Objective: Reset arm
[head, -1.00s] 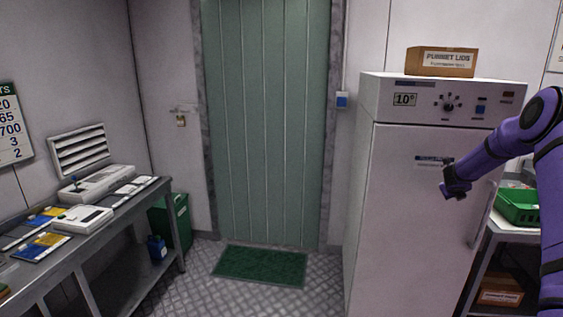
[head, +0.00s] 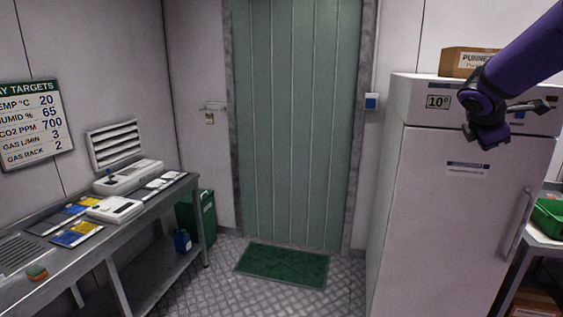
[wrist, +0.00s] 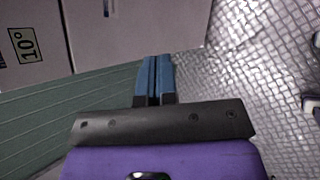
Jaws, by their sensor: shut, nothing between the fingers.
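My gripper (wrist: 154,58) shows in the wrist view with its two blue fingers pressed together, shut and empty. Below them are a dark bracket and my purple wrist housing. In the head view my purple arm reaches in from the upper right, and its dark end is in front of the upper part of the white fridge (head: 447,215). It hides part of the fridge's control panel. The fridge's 10° display (head: 438,102) shows left of my arm, and also at the upper left of the wrist view (wrist: 22,45).
A cardboard box (head: 455,62) sits on the fridge, partly behind my arm. A green crate (head: 548,222) stands at the right edge. A metal bench (head: 150,208) runs along the left wall. A green door (head: 297,130) and mat (head: 283,265) are ahead; the middle floor is clear.

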